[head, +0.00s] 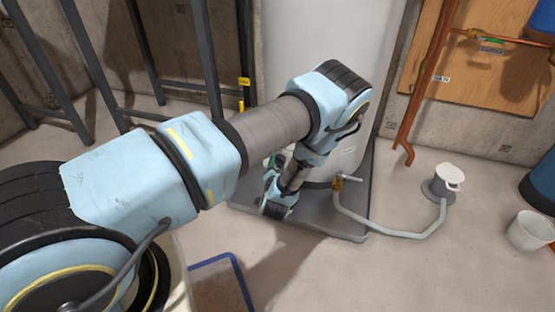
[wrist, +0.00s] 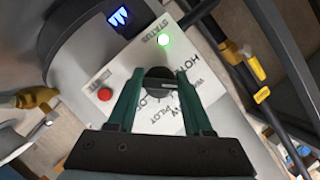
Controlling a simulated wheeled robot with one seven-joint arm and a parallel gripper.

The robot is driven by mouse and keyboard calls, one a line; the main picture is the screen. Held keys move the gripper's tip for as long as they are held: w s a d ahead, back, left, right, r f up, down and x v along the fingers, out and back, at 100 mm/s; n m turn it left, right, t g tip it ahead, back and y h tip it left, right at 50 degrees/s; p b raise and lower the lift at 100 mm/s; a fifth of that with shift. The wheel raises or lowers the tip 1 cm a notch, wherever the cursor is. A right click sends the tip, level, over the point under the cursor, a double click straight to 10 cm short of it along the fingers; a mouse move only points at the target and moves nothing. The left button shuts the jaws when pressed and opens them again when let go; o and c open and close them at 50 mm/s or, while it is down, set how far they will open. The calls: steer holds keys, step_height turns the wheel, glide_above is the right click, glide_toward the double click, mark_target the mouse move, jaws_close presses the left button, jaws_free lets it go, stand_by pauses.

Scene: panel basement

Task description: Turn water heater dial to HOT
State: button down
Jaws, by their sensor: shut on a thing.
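The water heater is a tall white tank (head: 335,45) in the head view. In the wrist view its white control panel (wrist: 118,78) is tilted in the picture. It carries a round dark dial (wrist: 158,82), a red button (wrist: 104,94) and a lit green status light (wrist: 163,41). The words HOT and PILOT show near the dial, partly covered. My gripper (wrist: 160,74) has its two green fingers on either side of the dial and is shut on it. The dial's pointer is not clear. In the head view my arm hides the panel and dial.
The heater stands on a grey pan (head: 335,226). A brass drain valve (head: 337,184) feeds a pale hose (head: 395,235) to a floor drain (head: 438,187). A white bucket (head: 530,231) stands right. A dark metal rack (head: 155,60) is left; a blue-edged tray (head: 215,262) lies in front.

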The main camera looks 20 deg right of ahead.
steer(key=n+p, duration=0.1)
steer(key=n+g+p, duration=0.1)
steer(key=shift+r+n+h+p, duration=0.2)
steer(key=shift+n+h+p, duration=0.1)
steer(key=shift+f+n+g+h+p, duration=0.15)
steer(key=shift+n+g+h+p, duration=0.45)
steer(key=shift+n+g+p, duration=0.4)
steer(key=shift+c, duration=1.6)
jaws_free()
steer(key=shift+s, duration=0.1)
steer(key=p+v, duration=0.2)
steer(key=v, duration=0.8)
steer(key=shift+s+a, duration=0.2)
steer(key=shift+s, duration=0.1)
